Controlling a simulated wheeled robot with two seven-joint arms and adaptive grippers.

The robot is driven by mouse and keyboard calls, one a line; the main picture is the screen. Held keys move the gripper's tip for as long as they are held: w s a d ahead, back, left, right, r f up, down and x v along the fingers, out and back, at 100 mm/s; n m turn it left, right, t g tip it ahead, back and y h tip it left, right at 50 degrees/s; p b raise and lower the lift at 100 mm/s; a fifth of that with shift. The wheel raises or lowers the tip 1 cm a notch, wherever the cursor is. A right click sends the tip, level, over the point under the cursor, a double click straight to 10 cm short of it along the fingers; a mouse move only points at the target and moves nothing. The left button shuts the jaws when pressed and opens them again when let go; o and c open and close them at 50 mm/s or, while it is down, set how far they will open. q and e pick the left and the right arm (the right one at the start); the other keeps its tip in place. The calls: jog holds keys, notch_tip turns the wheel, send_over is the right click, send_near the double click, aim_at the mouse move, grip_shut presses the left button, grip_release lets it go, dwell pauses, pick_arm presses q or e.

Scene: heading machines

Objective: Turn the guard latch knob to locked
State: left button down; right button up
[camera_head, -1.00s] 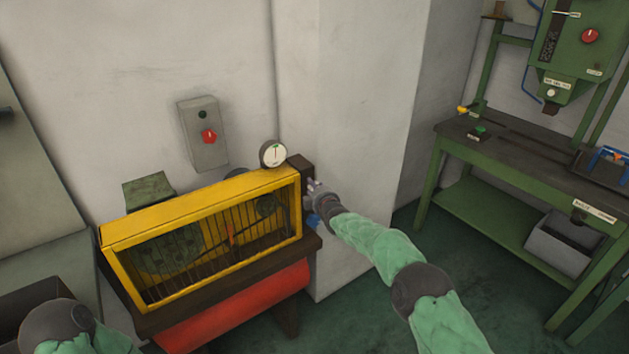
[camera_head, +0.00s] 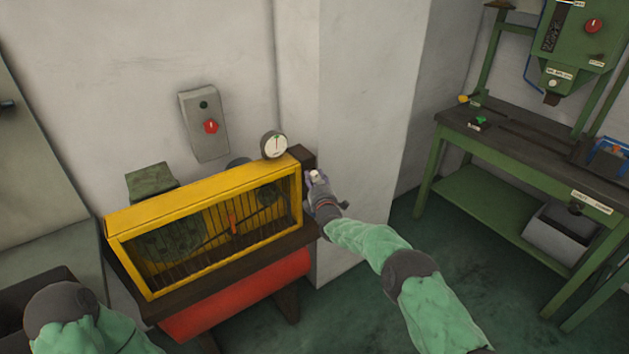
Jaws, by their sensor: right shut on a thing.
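The yellow machine guard (camera_head: 200,206), with a barred window, sits on the dark bench at centre left. A dark block (camera_head: 304,160) stands at its right end. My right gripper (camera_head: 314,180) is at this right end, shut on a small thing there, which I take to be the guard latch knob. The fingers and wrist hide most of it, so its pointer and setting cannot be read. My left arm shows at the lower left, but its gripper is out of view.
A grey control box (camera_head: 203,125) with a red knob hangs on the wall behind the guard. A round gauge (camera_head: 274,145) stands behind the guard's top edge. A red cylinder (camera_head: 235,299) lies under the bench. A green workbench (camera_head: 520,150) stands at right, with open floor between.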

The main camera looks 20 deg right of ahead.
jog(key=shift+s+d+f, duration=0.1)
jog(key=shift+d+f, duration=0.15)
jog(key=shift+f, duration=0.2)
jog(key=o, duration=1.1)
jog(key=shift+d, duration=0.25)
jog(key=shift+r, duration=0.1)
jog(key=shift+r, duration=0.2)
jog(key=s, duration=1.1)
jog(key=shift+s+a, duration=0.4)
jog(key=shift+f, duration=0.2)
